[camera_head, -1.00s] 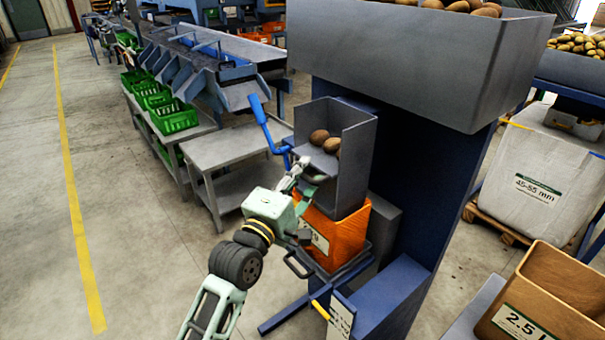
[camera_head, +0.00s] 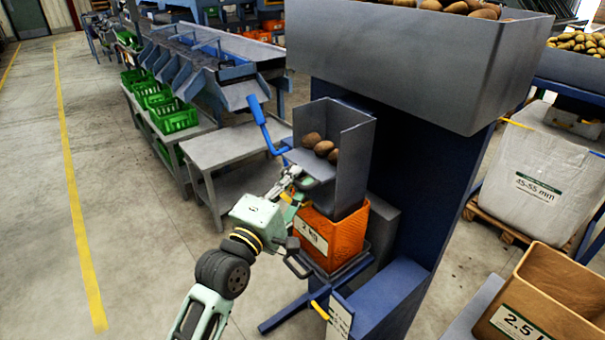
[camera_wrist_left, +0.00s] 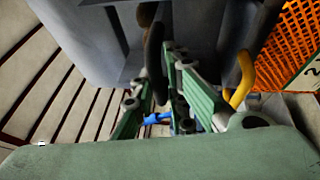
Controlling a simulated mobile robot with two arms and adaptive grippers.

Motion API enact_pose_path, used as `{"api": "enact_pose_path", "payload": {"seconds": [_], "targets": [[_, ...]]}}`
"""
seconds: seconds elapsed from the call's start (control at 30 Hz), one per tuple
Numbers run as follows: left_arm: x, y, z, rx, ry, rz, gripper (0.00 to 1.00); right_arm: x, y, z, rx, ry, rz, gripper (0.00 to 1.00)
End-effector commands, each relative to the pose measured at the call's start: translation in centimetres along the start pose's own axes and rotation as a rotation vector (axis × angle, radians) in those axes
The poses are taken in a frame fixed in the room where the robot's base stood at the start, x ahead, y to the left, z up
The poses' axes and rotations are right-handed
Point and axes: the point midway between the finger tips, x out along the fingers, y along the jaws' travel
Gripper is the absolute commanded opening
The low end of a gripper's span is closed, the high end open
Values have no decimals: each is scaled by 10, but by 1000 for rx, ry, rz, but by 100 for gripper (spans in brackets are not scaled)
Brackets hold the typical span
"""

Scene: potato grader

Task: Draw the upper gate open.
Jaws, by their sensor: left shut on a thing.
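The grey metal chute (camera_head: 354,165) stands on the blue machine, open at its front. The upper gate (camera_head: 318,168) looks like the flat grey plate sticking out of it, with several brown potatoes (camera_head: 323,148) resting behind its front edge. My left gripper (camera_head: 290,178) is at the front edge of this plate, shut on its handle. In the left wrist view a dark handle (camera_wrist_left: 153,52) runs down between the green fingers (camera_wrist_left: 172,92); the exact grip is partly hidden. My right gripper is in neither view.
An orange crate (camera_head: 345,236) sits under the chute, close to my left wrist. A blue lever (camera_head: 262,122) rises left of the chute. A yellow handle (camera_head: 320,310) is lower down. A grey table (camera_head: 235,147) stands at left; the floor left of my arm is clear.

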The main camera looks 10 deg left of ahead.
Motion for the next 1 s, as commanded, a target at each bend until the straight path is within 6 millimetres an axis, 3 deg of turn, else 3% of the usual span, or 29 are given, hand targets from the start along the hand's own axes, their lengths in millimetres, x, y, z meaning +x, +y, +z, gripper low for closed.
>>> {"api": "enact_pose_path", "payload": {"seconds": [0.2, 0.37, 0.77, 0.8, 0.93, 1.0], "targets": [[-54, 15, -23, -7, 2, 4, 0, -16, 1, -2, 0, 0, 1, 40], [-78, 19, -33, -8, 1, 7, 0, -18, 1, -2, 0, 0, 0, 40], [-84, 22, -35, -11, 0, 12, 0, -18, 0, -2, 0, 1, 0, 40], [-84, 22, -35, -11, 0, 12, 16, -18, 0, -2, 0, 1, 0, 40], [-84, 21, -35, -8, 0, 10, 28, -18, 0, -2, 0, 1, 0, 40], [-84, 20, -35, -7, 0, 8, 29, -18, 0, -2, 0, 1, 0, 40]]}}
